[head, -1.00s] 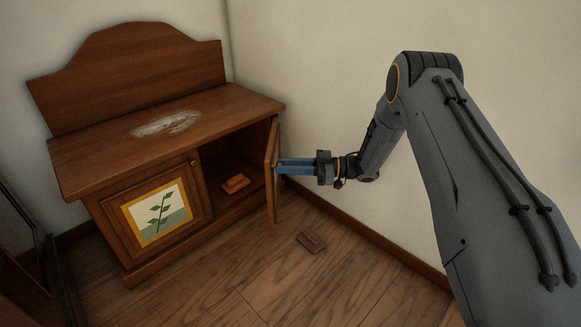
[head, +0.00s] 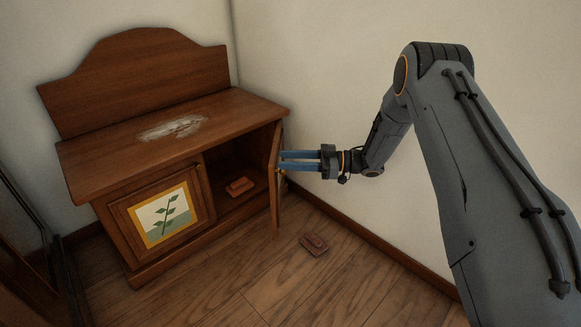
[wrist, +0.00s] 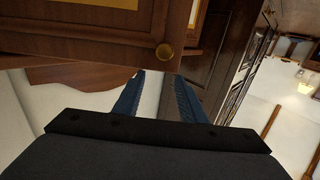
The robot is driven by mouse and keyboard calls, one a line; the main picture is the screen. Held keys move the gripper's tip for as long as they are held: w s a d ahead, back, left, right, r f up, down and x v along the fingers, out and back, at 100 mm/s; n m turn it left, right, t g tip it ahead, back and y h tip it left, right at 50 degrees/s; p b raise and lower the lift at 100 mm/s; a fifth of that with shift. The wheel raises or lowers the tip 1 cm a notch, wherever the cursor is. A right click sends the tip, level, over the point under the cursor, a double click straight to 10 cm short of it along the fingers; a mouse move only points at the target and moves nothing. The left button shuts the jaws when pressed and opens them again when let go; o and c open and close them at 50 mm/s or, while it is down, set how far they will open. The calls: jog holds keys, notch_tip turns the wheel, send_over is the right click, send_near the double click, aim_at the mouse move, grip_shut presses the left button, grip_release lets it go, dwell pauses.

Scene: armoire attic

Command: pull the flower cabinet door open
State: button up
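The wooden cabinet (head: 170,150) has its right door (head: 275,195) standing open, swung well out and seen nearly edge-on in the head view. In the wrist view this door (wrist: 80,40) shows a round brass knob (wrist: 164,52) and the edge of a yellow-framed panel; its picture is out of view, so I cannot tell whether it is a flower. The left door (head: 120,230) is closed and bears a leafy sprig picture. My gripper (head: 283,161) is at the open door's outer side. Its blue fingers are apart, with the knob just beyond their tips (wrist: 161,76).
A small reddish-brown block (head: 240,186) lies inside the open compartment. A similar one (head: 313,244) lies on the wooden floor right of the door. The wall (head: 340,80) runs behind my arm. Floor in front of the cabinet is clear.

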notch_tip(320, 180, up, 6)
jog(key=shift+f+p, duration=0.2)
jog(key=shift+p, duration=0.7)
